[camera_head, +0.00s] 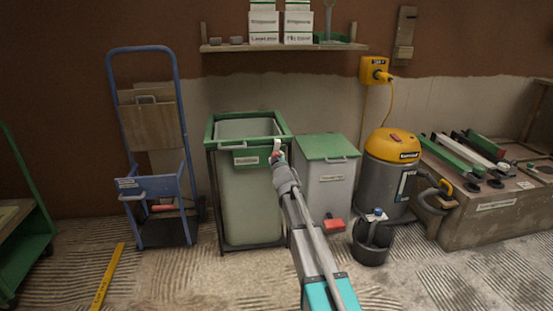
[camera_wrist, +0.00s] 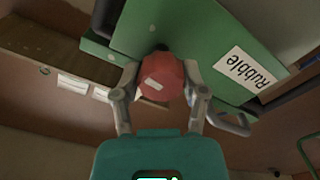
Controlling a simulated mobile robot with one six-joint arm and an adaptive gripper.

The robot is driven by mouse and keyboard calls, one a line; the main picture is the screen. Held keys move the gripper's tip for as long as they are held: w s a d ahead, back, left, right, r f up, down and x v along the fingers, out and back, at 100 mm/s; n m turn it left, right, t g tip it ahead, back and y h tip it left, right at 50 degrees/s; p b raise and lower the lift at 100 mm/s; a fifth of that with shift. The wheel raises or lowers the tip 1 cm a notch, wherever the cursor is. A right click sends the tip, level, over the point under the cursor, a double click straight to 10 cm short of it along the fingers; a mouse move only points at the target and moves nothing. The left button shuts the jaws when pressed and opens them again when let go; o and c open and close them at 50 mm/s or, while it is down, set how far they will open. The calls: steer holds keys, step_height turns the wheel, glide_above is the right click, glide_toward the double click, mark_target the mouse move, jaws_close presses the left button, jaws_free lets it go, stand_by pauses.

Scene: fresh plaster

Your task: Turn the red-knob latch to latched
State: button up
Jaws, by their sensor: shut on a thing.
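The red knob (camera_wrist: 165,73) sits on a green panel (camera_wrist: 196,38) in the wrist view, with a short pale mark on its face. The panel carries a white "Rubble" label. My gripper (camera_wrist: 161,82) is shut on the red knob, one finger on each side. In the head view, my gripper (camera_head: 277,156) reaches the front right of the green-framed rubble bin (camera_head: 248,195), at its green top panel. The knob is mostly hidden there by my gripper. I cannot tell the latch's position from these views.
A lidded green-and-grey bin (camera_head: 327,186) stands close right of my arm. A yellow-topped vacuum (camera_head: 390,172) and black bucket (camera_head: 371,248) are farther right. A blue hand truck (camera_head: 150,140) stands left. A shelf (camera_head: 284,47) with boxes hangs above.

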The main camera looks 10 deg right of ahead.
steer(key=shift+w+a+n, duration=0.1)
steer(key=shift+w+n, duration=0.15)
steer(key=shift+n, duration=0.95)
steer(key=o, duration=1.1)
steer(key=shift+s, duration=0.15)
steer(key=s, duration=1.2)
